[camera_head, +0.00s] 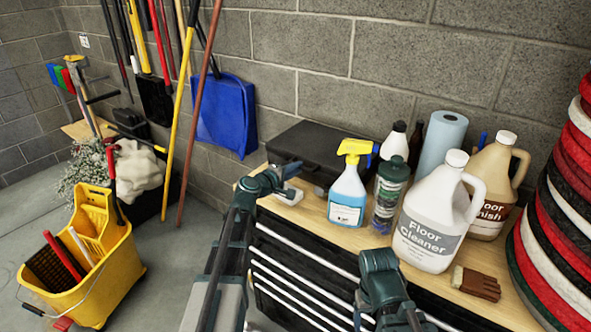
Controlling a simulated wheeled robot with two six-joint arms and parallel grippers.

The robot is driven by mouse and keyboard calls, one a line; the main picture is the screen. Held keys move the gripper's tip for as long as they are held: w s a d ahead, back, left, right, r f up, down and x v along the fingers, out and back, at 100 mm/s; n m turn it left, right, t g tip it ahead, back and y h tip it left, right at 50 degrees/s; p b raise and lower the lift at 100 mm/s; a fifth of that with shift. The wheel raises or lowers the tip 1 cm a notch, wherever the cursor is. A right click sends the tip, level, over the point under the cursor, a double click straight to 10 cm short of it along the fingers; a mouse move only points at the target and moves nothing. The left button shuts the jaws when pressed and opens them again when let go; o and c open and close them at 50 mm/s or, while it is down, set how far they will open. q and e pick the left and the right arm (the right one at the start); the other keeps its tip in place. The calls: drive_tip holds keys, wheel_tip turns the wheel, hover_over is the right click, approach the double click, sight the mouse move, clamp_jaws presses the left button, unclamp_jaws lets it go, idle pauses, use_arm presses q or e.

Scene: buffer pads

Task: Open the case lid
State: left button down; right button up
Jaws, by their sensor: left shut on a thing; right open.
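The dark grey case (318,147) lies at the back left of the wooden bench top, against the wall. Its lid looks down and flat, with no visible gap. My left gripper (290,171) is at the front left edge of the case, shut on it. My wrist hides the exact spot it grips, so I cannot tell whether it is the lid's rim or a handle. My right gripper (381,262) is open in front of the bench, below the bottles and apart from the case. Its fingers are mostly hidden by the wrist.
A blue spray bottle (348,197), a green bottle (388,198) and a Floor Cleaner jug (428,225) stand right of the case. A stack of round pads (565,220) stands at the right. A blue dustpan (226,115) hangs left of the case.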

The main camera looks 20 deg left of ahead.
use_arm(q)
drive_tip(key=w+d+r+g+y+p, duration=0.15)
drive_tip(key=w+r+p, duration=0.25)
drive_tip(key=r+p, duration=0.7)
drive_tip(key=w+d+r+g+p, duration=0.15)
drive_tip(key=w+r+p, duration=0.25)
drive_tip(key=r+p, duration=0.7)
drive_tip(key=w+d+r+p, duration=0.3)
drive_tip(key=w+p, duration=0.3)
drive_tip(key=w, duration=0.3)
drive_tip(key=w+d+r+p, duration=0.3)
drive_tip(key=w+p, duration=0.3)
drive_tip(key=w, duration=0.3)
drive_tip(key=shift+r, duration=0.25)
drive_tip(key=c, duration=1.4)
unclamp_jaws()
drive_tip(key=shift+s+h, duration=0.25)
drive_tip(key=o, duration=0.6)
drive_tip(key=shift+s, duration=0.15)
drive_tip(key=shift+c, duration=0.2)
drive_tip(key=shift+f, duration=0.1)
